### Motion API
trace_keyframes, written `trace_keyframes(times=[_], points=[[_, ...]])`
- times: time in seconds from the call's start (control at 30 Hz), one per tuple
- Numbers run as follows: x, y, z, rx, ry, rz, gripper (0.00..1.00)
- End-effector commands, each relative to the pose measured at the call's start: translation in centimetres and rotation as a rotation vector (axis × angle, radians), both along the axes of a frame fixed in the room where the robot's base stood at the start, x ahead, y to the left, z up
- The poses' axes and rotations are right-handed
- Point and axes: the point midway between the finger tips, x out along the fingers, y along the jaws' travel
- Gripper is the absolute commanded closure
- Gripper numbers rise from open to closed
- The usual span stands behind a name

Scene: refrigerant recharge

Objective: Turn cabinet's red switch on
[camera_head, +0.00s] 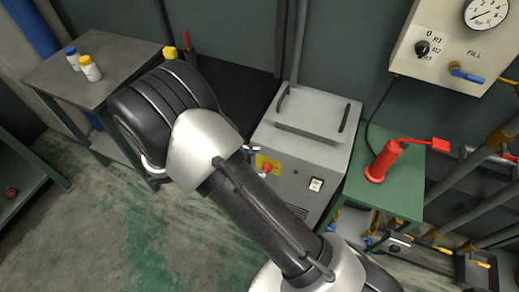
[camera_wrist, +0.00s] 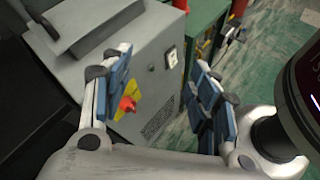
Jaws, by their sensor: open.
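The cabinet (camera_head: 330,152) is a grey metal box. On its front is a red switch (camera_head: 266,168) on a yellow plate; the switch also shows in the wrist view (camera_wrist: 127,104), just right of the left finger. My gripper (camera_wrist: 162,62) is open and empty, its two blue-padded fingers spread in front of the cabinet's face. The left finger overlaps part of the yellow plate in the picture; I cannot tell whether it touches. In the head view my arm hides most of the gripper. The switch's exact turn position is too small to tell.
A white rocker switch (camera_head: 316,184) is right of the red switch. A green stand (camera_head: 405,190) with a red device (camera_head: 385,160) is right of the cabinet. A grey table (camera_head: 105,68) with two bottles is at left. A wall panel (camera_head: 440,40) hangs upper right.

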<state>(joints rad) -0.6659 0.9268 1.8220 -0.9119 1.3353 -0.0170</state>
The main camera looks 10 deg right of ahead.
Motion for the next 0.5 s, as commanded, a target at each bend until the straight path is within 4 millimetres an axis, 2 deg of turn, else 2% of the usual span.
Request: trace_keyframes(times=[0.03,0.17,0.3,0.4,0.5], points=[[0.1,0.9,-2.6,-0.067,0.038,0.074,0.45],[0.2,2.9,-8.2,-0.231,0.102,0.268,0.45],[-0.6,4.4,-14.4,-0.395,0.154,0.476,0.45],[-1.6,4.9,-18.2,-0.492,0.179,0.607,0.45],[-2.6,5.0,-21.0,-0.566,0.197,0.709,0.45]])
